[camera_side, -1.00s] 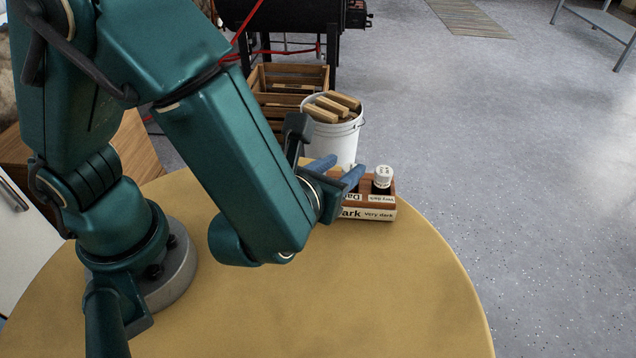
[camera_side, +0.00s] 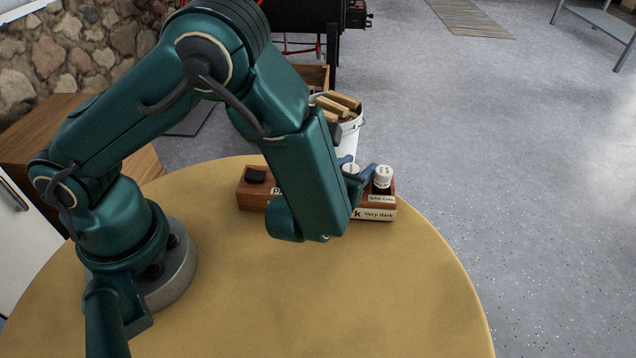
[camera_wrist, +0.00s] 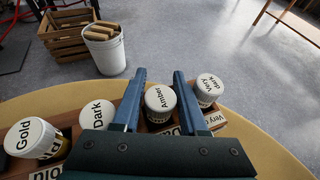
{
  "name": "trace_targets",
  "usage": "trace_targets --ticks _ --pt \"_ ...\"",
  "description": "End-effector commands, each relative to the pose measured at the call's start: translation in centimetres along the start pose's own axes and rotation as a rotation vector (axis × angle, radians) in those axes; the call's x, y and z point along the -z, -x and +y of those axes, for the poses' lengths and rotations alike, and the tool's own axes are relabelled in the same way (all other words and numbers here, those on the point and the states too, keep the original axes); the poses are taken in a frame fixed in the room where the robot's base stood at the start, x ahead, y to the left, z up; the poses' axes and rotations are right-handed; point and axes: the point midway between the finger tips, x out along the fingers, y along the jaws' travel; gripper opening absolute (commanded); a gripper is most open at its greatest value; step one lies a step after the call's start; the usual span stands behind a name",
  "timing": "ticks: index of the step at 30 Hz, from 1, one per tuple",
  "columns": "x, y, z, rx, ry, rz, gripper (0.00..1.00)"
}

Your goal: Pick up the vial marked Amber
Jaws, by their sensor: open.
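The vial marked Amber (camera_wrist: 160,103) has a white cap and stands in a wooden rack (camera_side: 252,196). In the wrist view my gripper (camera_wrist: 159,74) is open, with one blue finger on each side of the Amber cap. I cannot tell whether either finger touches it. In the side view my gripper (camera_side: 360,163) is low over the rack, and a white cap (camera_side: 350,170) shows between its fingers. The vial marked Very dark (camera_wrist: 208,88) stands just right of the right finger, and the Dark vial (camera_wrist: 97,114) just left of the left one.
The rack's front labels are partly hidden by my arm and gripper. A white bucket of wood (camera_side: 350,135) stands on the floor beyond the yellow round table (camera_side: 400,290). The table's front is clear.

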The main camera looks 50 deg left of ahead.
Motion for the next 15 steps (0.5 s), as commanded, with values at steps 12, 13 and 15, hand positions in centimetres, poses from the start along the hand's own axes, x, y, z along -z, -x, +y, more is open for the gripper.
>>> trace_targets --ticks 12,13,15 --pt "-0.01 0.03 0.00 0.000 0.000 0.000 0.00" --pt "-0.01 0.03 0.00 0.000 0.000 0.000 0.00" --pt "-0.01 0.03 0.00 0.000 0.000 0.000 0.00"
